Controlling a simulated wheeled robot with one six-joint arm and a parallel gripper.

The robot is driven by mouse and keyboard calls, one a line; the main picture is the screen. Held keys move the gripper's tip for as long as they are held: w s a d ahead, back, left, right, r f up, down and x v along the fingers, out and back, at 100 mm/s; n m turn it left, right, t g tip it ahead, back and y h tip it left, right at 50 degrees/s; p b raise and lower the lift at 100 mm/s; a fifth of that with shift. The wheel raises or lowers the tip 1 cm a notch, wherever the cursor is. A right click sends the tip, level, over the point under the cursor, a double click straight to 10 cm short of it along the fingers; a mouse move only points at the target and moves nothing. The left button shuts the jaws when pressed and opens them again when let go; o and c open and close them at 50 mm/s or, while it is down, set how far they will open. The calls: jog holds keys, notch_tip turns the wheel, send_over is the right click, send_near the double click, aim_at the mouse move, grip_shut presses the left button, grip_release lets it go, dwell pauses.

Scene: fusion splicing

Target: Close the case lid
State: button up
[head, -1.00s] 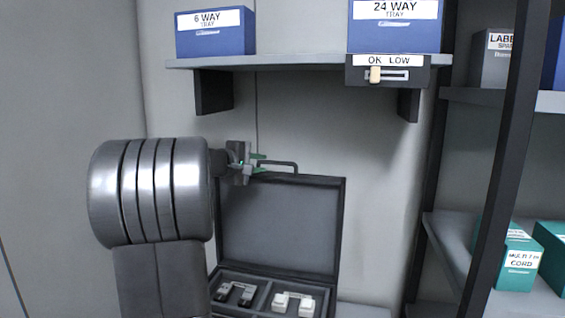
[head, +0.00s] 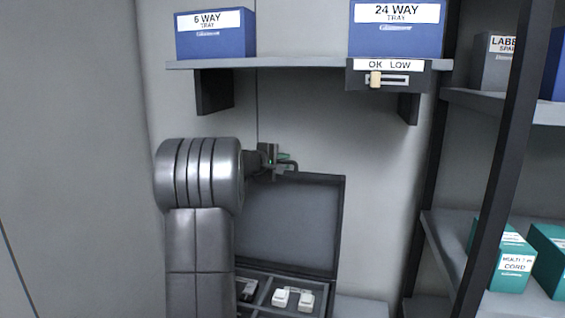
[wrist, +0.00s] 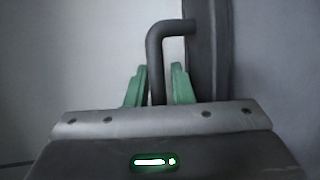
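The case lid (head: 290,220) stands upright and open behind the case base (head: 272,277) in the head view. A dark bent handle (head: 293,166) sits on the lid's top edge. In the wrist view the handle (wrist: 155,60) rises between the two green fingers of my gripper (wrist: 159,78). A narrow gap shows between the handle and the right finger, so the gripper looks open around it. In the head view my gripper (head: 281,157) is at the lid's top edge. My arm hides the left part of the case.
White pieces (head: 293,299) lie in a case compartment. A wall shelf (head: 300,64) with blue tray boxes is above, with an OK/LOW slider (head: 387,77) under it. A rack with teal boxes (head: 508,262) stands right. The wall between lid and rack is clear.

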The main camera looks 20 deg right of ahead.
grip_shut()
jog(key=shift+f, duration=0.1)
